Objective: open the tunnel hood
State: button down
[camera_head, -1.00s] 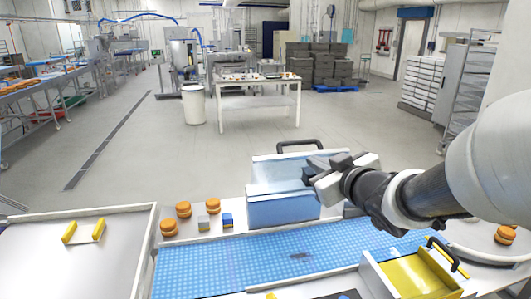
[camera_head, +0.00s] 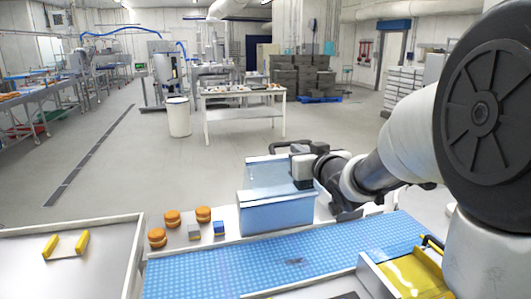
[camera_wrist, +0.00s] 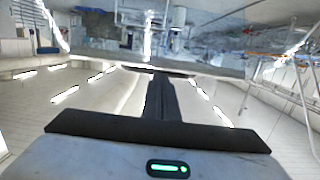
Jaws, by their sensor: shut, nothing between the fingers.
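The tunnel hood (camera_head: 275,216) is a translucent pale-blue box at the far side of the blue conveyor belt (camera_head: 300,262). A black bar handle (camera_head: 290,146) stands at its far upper edge. I cannot tell whether its sloping upper panel is closed or partly raised. My gripper (camera_head: 300,168) is at the hood's right upper part, just below and in front of the handle's right end. It is shut and empty. Whether it touches the hood or handle is unclear. In the wrist view, my shut dark fingers (camera_wrist: 158,97) point away from the camera.
Several round orange-brown filled pieces (camera_head: 172,218) stand left of the hood, beside a grey-yellow block (camera_head: 194,232) and a blue block (camera_head: 219,229).

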jog(key=shift+x, duration=1.3)
